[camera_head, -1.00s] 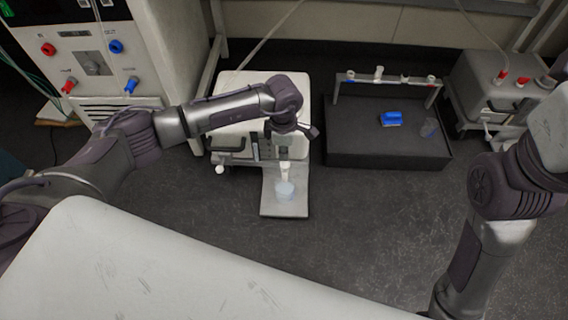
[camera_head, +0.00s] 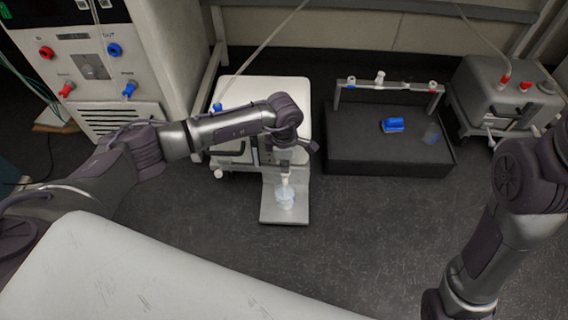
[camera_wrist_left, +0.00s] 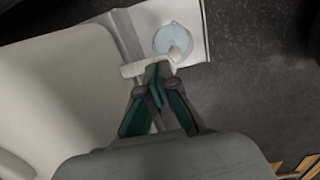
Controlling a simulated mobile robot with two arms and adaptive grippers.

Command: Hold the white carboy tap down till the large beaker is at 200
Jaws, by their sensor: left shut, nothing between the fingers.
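The white carboy (camera_head: 262,92) stands at the back, partly hidden behind my left arm. Its white tap (camera_wrist_left: 150,64) shows in the left wrist view, right at the tips of my left gripper. My left gripper (camera_wrist_left: 157,70) is shut with nothing between its fingers, and its tips appear to touch the tap. The beaker (camera_head: 285,197) stands under the tap on a grey plate (camera_head: 270,217). It holds pale liquid, also seen from above in the left wrist view (camera_wrist_left: 172,40). Its marks are too small to read. My right arm is at the right; its gripper is out of view.
A black tray (camera_head: 350,150) with a blue item (camera_head: 392,125) and a small clear vessel (camera_head: 432,133) lies right of the carboy, with a rack (camera_head: 388,86) behind it. A control cabinet (camera_head: 95,60) stands at left.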

